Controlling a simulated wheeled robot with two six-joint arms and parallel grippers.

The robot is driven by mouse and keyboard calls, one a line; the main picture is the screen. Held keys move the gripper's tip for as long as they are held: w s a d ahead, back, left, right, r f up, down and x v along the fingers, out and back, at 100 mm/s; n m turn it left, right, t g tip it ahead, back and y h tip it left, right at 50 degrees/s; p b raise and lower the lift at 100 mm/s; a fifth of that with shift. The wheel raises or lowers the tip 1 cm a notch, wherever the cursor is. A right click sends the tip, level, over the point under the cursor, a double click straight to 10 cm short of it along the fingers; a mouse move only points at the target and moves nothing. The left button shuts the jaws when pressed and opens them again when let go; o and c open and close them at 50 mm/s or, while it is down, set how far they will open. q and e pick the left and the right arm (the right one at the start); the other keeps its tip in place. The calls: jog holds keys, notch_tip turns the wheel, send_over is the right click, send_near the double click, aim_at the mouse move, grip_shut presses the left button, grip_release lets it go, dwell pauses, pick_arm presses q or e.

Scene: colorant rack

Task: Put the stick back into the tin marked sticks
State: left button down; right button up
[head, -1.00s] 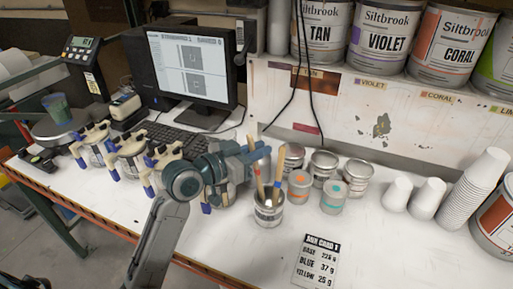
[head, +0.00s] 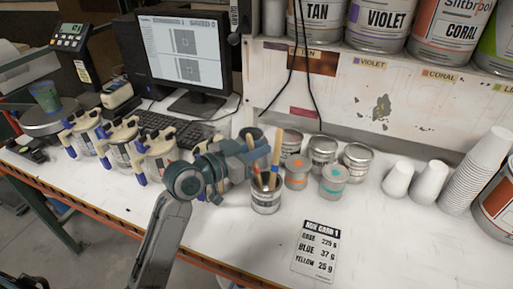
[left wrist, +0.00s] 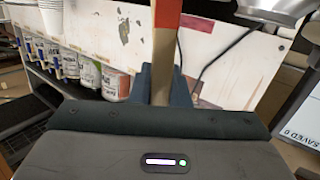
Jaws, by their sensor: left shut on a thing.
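The wooden stick with a red band (head: 256,173) is held by my left gripper (head: 264,152). It is roughly upright, with the red part downward, over or in the mouth of a small metal tin (head: 265,203). I cannot tell whether its lower end is inside. In the left wrist view the stick (left wrist: 166,35) stands between the dark fingers. Another wooden stick (head: 277,156), with a blue part low down, stands in the tin. The tin's marking is not readable. My right gripper is out of view.
Small tins with an orange mark (head: 296,176) and a teal mark (head: 333,182) stand right of the tin, with lidded tins behind. Clamped cans (head: 121,146) stand to the left. A mix card (head: 316,250) lies in front. White cups (head: 430,181) are at right.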

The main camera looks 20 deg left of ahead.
pick_arm(q)
jog(key=c, duration=1.3)
grip_release()
jog(key=shift+s+a, duration=0.3)
jog(key=shift+s, duration=0.15)
jog(key=b+v, duration=0.2)
jog(key=v, duration=0.7)
jog(key=shift+s, duration=0.35)
jog(key=shift+a+r, duration=0.1)
jog(key=shift+r, duration=0.05)
